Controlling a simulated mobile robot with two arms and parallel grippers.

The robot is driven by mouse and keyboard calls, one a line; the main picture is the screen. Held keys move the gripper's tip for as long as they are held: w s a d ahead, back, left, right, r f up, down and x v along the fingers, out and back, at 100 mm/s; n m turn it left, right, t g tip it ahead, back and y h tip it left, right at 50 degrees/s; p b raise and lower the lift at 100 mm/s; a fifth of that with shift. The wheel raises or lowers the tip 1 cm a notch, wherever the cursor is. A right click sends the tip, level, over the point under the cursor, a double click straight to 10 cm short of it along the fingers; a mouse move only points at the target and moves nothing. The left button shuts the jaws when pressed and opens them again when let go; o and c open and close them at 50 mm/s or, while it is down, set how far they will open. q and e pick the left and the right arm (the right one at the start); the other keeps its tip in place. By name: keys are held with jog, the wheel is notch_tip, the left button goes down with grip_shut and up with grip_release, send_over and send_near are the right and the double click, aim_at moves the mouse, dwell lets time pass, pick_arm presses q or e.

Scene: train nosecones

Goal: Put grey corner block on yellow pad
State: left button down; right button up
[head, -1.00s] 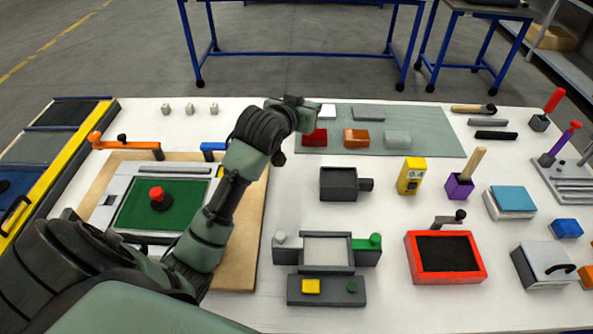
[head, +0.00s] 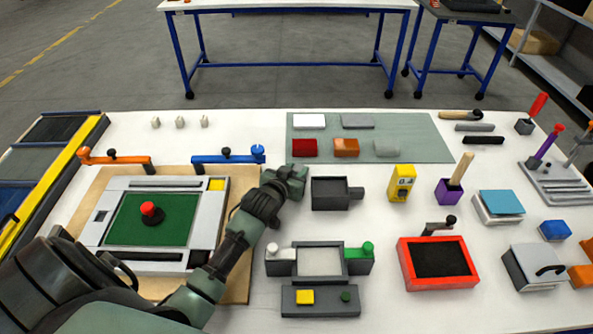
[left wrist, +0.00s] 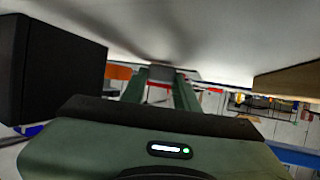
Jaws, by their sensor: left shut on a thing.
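My left gripper (head: 297,174) is over the table, just right of the wooden board and below the green-grey mat. In the left wrist view the fingers of my left gripper (left wrist: 163,82) are shut on a small grey piece (left wrist: 162,73), which looks like the grey corner block. I cannot make out its shape, and it is hidden in the head view. The yellow pad (head: 217,184) is at the upper right corner of the light plate, bare, left of the gripper. My right gripper is out of view.
The plate holds a green panel (head: 170,226) with a red knob (head: 149,209). Orange (head: 115,159) and blue (head: 224,159) clamps stand behind it. Blocks lie on the mat (head: 430,147). A dark box (head: 330,194) stands close to the gripper's right.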

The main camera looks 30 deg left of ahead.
pick_arm(q)
jog(key=shift+f, duration=0.2)
jog(key=c, duration=1.1)
grip_release()
jog(key=shift+o, duration=0.2)
